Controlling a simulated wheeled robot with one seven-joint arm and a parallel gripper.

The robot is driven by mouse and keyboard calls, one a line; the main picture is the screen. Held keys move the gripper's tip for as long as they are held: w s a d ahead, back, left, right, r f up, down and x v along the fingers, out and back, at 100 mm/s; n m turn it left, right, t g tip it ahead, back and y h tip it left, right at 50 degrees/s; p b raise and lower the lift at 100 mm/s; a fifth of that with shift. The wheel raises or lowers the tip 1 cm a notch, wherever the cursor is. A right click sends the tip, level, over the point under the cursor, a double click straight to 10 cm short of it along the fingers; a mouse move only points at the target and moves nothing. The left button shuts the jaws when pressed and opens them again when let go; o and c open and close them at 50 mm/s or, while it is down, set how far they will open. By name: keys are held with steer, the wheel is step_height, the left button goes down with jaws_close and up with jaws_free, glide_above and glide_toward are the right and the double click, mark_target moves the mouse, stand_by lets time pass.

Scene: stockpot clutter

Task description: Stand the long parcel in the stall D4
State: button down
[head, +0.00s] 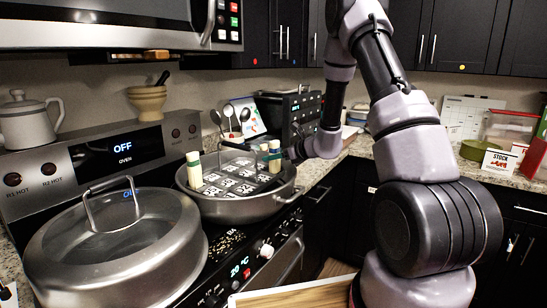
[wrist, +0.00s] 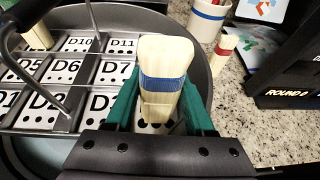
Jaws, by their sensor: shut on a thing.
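The long parcel is a cream block with a blue band, held upright in the wrist view (wrist: 163,60); in the head view a cream piece (head: 274,146) shows at my gripper. My gripper (wrist: 155,115) has green fingers on both sides of the parcel and is shut on it. It is at the right side of the stockpot (head: 240,208). The stall grid (wrist: 88,65) shows labels such as D6, D7, D10 and D11. The parcel is right of the D7 card (wrist: 115,73). A dotted card (wrist: 150,126) shows under the parcel; its label and the parcel's foot are hidden, so contact is unclear.
Another cream piece (head: 194,170) stands at the pot's left side. A metal handle (wrist: 88,60) rises over the grid. A red-banded piece (wrist: 222,52) and a blue-banded cup (wrist: 208,18) are outside the pot. A large lidded pan (head: 115,250) is at front left.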

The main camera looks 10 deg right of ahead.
steer(key=shift+c, duration=1.3)
jaws_free()
steer(key=shift+f, duration=0.15)
steer(key=shift+s+d+r, duration=0.15)
steer(key=shift+r, duration=0.15)
steer(key=v, duration=1.1)
steer(key=s+a+r+n+g, duration=0.3)
steer(key=s+a+r+n, duration=0.1)
steer(key=s+r+n, duration=0.25)
steer(key=s+a+r+n+g, duration=0.2)
steer(key=s+a+r+n, duration=0.25)
steer(key=s+r, duration=0.3)
steer(key=s+d+r+n+t+h, duration=0.1)
steer(key=s+d+r+n+h, duration=0.2)
steer(key=s+n, duration=0.3)
steer(key=s+d+r+n+t+h, duration=0.1)
steer(key=s+d+r+n+h, duration=0.3)
steer(key=s, duration=0.5)
steer(key=n, duration=0.2)
steer(key=shift+s+r+n, duration=0.2)
steer(key=shift+n, duration=0.1)
